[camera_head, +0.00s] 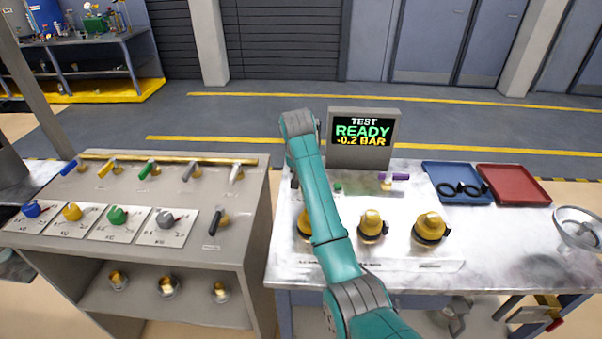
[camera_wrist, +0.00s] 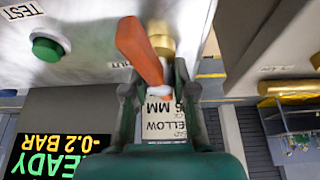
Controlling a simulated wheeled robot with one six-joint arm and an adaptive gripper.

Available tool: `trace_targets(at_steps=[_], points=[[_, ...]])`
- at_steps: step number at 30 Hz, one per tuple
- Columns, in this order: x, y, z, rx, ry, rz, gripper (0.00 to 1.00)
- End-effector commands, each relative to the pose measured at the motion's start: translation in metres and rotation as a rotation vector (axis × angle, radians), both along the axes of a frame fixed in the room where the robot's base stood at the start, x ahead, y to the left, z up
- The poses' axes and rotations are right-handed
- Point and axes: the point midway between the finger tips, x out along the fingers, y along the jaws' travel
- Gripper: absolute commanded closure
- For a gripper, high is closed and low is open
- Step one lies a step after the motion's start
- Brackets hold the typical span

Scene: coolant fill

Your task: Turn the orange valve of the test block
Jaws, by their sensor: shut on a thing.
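The orange valve handle (camera_wrist: 140,52) shows in the wrist view. It is a flat lever on a brass fitting (camera_wrist: 162,38) at the upper middle. My gripper (camera_wrist: 155,78) has its two dark fingers on either side of the lever's near end and is shut on it. In the head view my teal arm reaches over the right-hand bench and hides the orange valve and the gripper. The test display (camera_head: 362,131) reads "TEST READY -0.2 BAR"; its upside-down screen also shows in the wrist view (camera_wrist: 55,155).
A green button (camera_wrist: 47,47) sits beside the valve. A purple-handled valve (camera_head: 393,177) and brass fittings (camera_head: 372,226) stand on the bench (camera_head: 500,240). Blue (camera_head: 450,170) and red (camera_head: 515,180) trays lie at the right. A grey valve console (camera_head: 140,255) stands left.

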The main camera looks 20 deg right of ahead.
Motion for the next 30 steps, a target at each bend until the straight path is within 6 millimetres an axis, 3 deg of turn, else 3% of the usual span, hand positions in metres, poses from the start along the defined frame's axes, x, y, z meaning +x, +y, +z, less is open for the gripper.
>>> trace_targets(at_steps=[12, 28, 29, 30], points=[[-0.0004, -0.0005, -0.0004, 0.0, 0.002, -0.175, 1.0], [-0.0007, -0.0004, -0.0009, 0.0, 0.003, -0.194, 1.0], [-0.0007, -0.0004, -0.0009, -0.001, 0.003, -0.194, 0.67], [-0.0007, -0.0004, -0.0009, 0.0, 0.003, -0.193, 0.57]])
